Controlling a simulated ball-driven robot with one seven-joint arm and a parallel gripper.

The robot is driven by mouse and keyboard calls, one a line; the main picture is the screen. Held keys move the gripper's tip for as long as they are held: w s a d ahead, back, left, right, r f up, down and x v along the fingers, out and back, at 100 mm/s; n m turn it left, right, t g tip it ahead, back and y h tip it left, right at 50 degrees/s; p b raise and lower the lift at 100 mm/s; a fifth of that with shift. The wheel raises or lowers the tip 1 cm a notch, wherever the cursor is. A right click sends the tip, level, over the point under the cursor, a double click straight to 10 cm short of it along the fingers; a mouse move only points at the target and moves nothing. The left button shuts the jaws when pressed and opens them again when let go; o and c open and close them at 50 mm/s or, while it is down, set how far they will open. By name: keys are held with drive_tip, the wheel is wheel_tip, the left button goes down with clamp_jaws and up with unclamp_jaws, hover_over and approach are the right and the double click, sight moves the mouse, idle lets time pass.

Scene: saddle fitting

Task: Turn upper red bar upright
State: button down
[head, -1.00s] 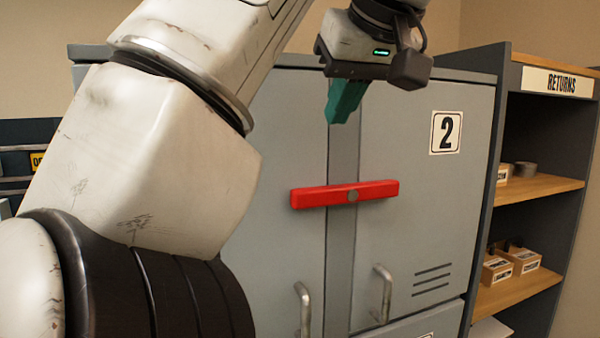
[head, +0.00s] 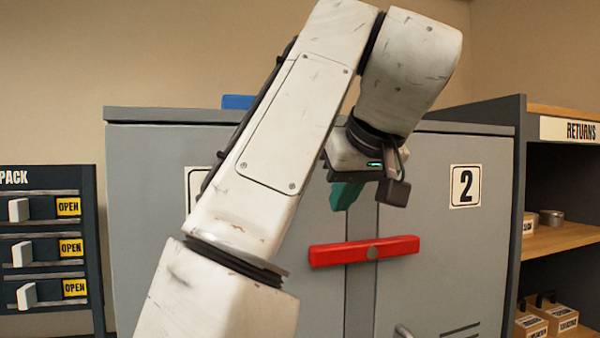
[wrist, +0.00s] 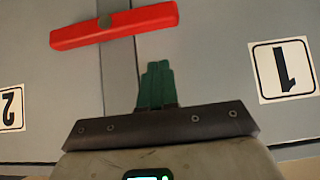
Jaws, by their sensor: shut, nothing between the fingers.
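The upper red bar (head: 364,251) lies nearly level across the seam between the cabinet's two doors, on a grey round pivot (head: 372,253) at its middle. Its right end sits slightly higher in the head view. The bar also shows at the top of the wrist view (wrist: 114,25). My gripper (head: 343,196), with green fingers, is above the bar and left of the pivot in the head view. In the wrist view the fingers (wrist: 156,84) are together and empty, with a gap between their tips and the bar.
The grey cabinet (head: 440,260) bears a "2" label (head: 465,186) on its right door; a "1" label (wrist: 282,70) shows in the wrist view. A returns shelf (head: 565,238) stands at right. A dark panel with white handles (head: 45,250) stands at left.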

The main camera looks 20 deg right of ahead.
sight(329, 245)
drive_tip(key=f, duration=0.1)
drive_tip(key=w+f, duration=0.1)
drive_tip(key=f, duration=0.1)
drive_tip(key=w+f, duration=0.1)
drive_tip(key=shift+f+p, duration=0.35)
drive_tip(key=shift+f, duration=0.65)
